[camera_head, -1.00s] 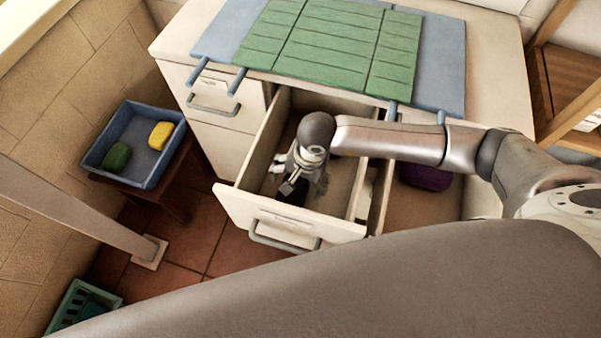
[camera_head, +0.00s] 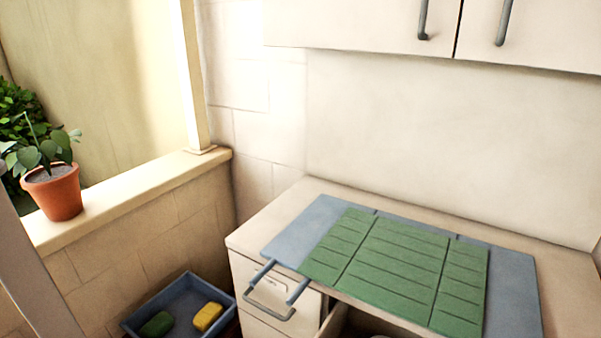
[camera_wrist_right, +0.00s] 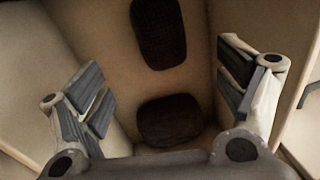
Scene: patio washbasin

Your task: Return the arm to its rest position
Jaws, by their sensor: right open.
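My right gripper (camera_wrist_right: 168,98) is open in the right wrist view, with its two grey-padded fingers wide apart and nothing held between them. It appears to be over the inside of a beige drawer (camera_wrist_right: 95,35). Two dark, rounded, textured items (camera_wrist_right: 158,32) (camera_wrist_right: 170,120) lie below it, one farther up the picture and one between the fingers. In the head view the right gripper is out of frame. Only a strip of the open drawer (camera_head: 334,322) shows at the bottom edge. My left gripper is in neither view.
A counter (camera_head: 283,213) holds a blue-grey mat (camera_head: 510,285) under a green slatted mat (camera_head: 395,262). Left of it is a blue tray (camera_head: 180,293) with a yellow block (camera_head: 207,316) and a green block (camera_head: 157,324). A potted plant (camera_head: 55,192) stands on the ledge. Cupboards (camera_head: 360,22) hang above.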

